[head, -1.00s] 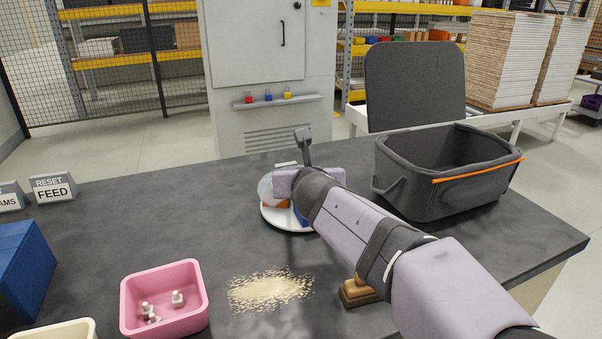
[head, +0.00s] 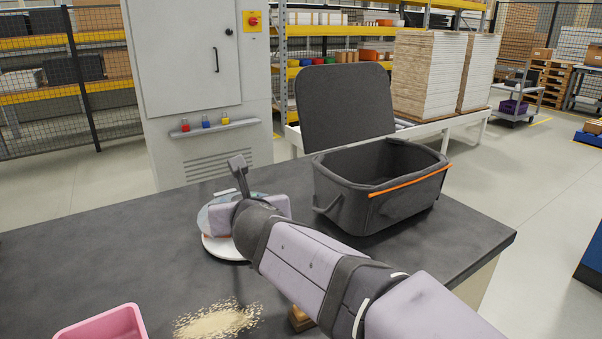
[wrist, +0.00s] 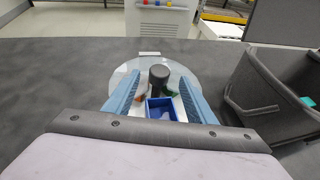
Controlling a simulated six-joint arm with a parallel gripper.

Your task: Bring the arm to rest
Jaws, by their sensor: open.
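My arm reaches from the lower right across the dark table in the head view, with its wrist over a round white turntable-like plate (head: 218,247). The wrist hides much of that plate and my fingers there. In the wrist view my gripper (wrist: 158,82) shows two blue fingers spread apart with nothing clamped between them. Beyond and between them are a dark upright knob (wrist: 159,75) and a small open blue box (wrist: 162,108) on or over the round plate (wrist: 183,72). Whether the fingers touch anything is unclear.
An open dark grey tub (head: 385,210) with an orange strip and raised lid (head: 345,105) stands right of my wrist. A pink bin (head: 100,325), pale shavings (head: 215,320) and a brown wooden block (head: 300,318) are at the front. The table's left part is clear.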

